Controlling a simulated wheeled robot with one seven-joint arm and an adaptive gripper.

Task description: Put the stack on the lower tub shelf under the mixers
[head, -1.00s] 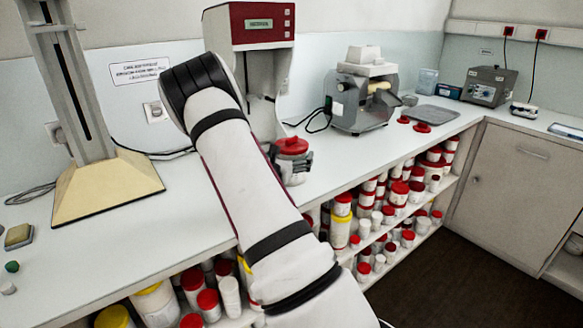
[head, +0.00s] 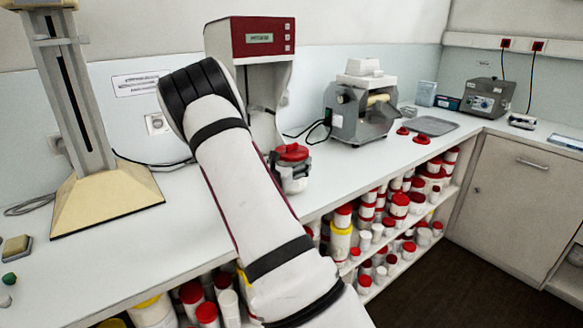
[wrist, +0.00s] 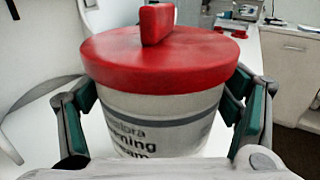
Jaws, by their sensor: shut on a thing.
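A white tub (wrist: 160,125) with a dark label and a red lid (wrist: 165,62) fills the wrist view; a red upright block stands on the lid. My gripper (wrist: 158,108) is shut around the tub's sides, one finger on each side. In the head view the tub (head: 291,184) is upright at the bench's front edge, partly behind my arm; I cannot tell whether it touches the bench. Below the bench, right of my arm, are an upper row of tubs and the lower shelf (head: 392,275), both holding white tubs with red lids. My arm hides part of the shelving.
A red and white mixer (head: 264,38) and a grey mixer (head: 352,122) stand on the bench (head: 345,172). Two loose red lids (head: 421,140) lie near a grey tray (head: 432,126). The shelves look crowded. A cabinet (head: 500,190) closes the right end; dark floor (head: 455,280) lies in front.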

